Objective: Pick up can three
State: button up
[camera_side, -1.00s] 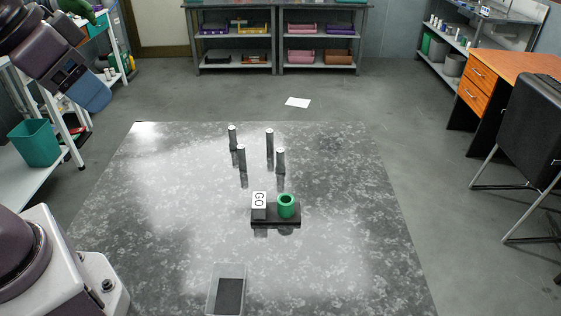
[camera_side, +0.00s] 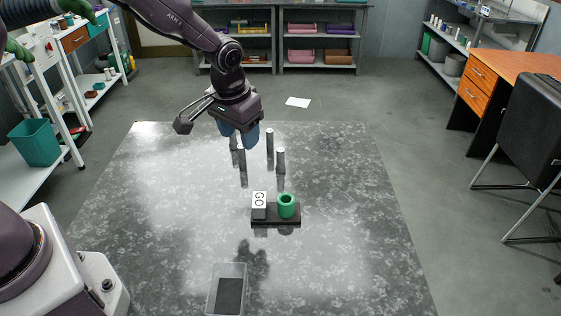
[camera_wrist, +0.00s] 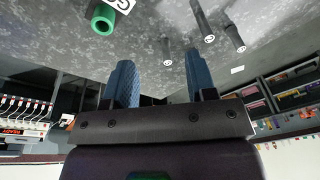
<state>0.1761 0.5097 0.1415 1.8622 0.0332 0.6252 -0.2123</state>
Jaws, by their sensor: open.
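In the wrist view the cans (camera_wrist: 200,18) lie beyond my open fingers (camera_wrist: 160,82), with nothing between the fingers.
A clear tray (camera_side: 212,292) with a dark floor stands at the table's front. The table's right side is clear.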

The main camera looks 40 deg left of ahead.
aim_at(279, 151)
jog(key=w+f, duration=0.3)
jog(key=w, duration=0.1)
jog(key=w+f+n+t, duration=0.1)
jog(key=w+f, duration=0.2)
jog(key=w+a+f+n+t, duration=0.1)
jog(key=w+f, duration=0.2)
jog(key=w, duration=0.1)
jog(key=shift+w, duration=0.3)
jog(key=shift+t, duration=0.3)
jog(key=shift+a+x, duration=0.2)
jog(key=shift+x, duration=1.35)
jog(key=shift+a+x, duration=0.2)
jog(key=shift+x, duration=1.3)
jog(key=shift+s, duration=0.15)
jog(key=shift+c, duration=0.2)
grip_shut()
